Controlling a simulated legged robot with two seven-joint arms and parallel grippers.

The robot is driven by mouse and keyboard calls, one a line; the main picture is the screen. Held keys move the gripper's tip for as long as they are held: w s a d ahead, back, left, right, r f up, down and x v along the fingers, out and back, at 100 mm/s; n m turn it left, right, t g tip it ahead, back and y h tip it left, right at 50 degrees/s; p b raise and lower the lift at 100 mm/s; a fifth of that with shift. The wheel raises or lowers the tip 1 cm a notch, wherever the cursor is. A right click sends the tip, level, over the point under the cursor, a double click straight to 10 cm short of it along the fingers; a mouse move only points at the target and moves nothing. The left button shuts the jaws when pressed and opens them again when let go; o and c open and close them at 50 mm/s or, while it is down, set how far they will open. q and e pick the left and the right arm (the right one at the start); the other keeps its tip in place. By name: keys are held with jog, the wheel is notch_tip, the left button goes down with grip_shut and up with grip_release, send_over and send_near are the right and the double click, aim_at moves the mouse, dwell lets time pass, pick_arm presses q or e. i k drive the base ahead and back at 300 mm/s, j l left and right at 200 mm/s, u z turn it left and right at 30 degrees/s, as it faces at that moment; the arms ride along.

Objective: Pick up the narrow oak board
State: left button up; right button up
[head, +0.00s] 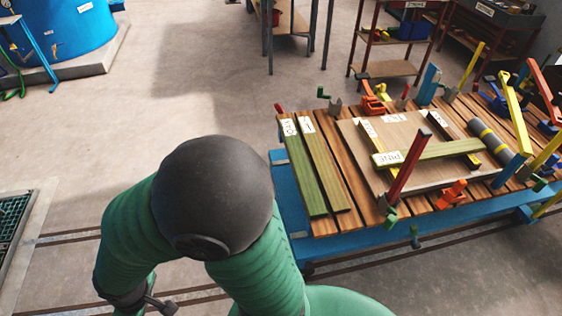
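Several labelled narrow boards lie on the slatted top of a blue-framed cart. Two greenish boards, an outer one (304,172) and an inner one (326,168), lie side by side at its left end. A light green board (435,152) lies across a wide pale panel (400,178); its label seems to read PINE. A brown strip (379,146) and a dark strip (451,137) also lie on the panel. The other labels are too small to read, so I cannot tell which board is oak. Neither gripper shows clearly; my green arm bends at a black joint in front.
The cart (375,238) carries upright clamps, including a red bar (408,165), a yellow bar (509,99) and an orange clamp (451,194). A grey cylinder (490,140) lies at the right. Shelving (390,69) stands behind. Floor left of the cart is clear; rails cross it.

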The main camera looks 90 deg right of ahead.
aim_at(314, 202)
jog(key=i+l+z, duration=0.2)
jog(key=z, duration=0.2)
jog(key=i+z, duration=0.45)
jog(key=i+l+z, duration=0.1)
jog(key=i+z, duration=0.15)
jog(key=z, duration=0.15)
jog(key=i+j+z, duration=0.1)
jog(key=i+z, duration=0.15)
jog(key=z, duration=0.2)
jog(key=i+j+z, duration=0.2)
jog(key=z, duration=0.2)
jog(key=i+l+z, duration=0.1)
jog(key=i+z, duration=0.5)
jog(key=z, duration=0.25)
jog(key=i+z, duration=0.4)
jog(key=i+j+z, duration=0.2)
jog(key=z, duration=0.25)
jog(key=i+j+z, duration=0.25)
jog(key=z, duration=0.15)
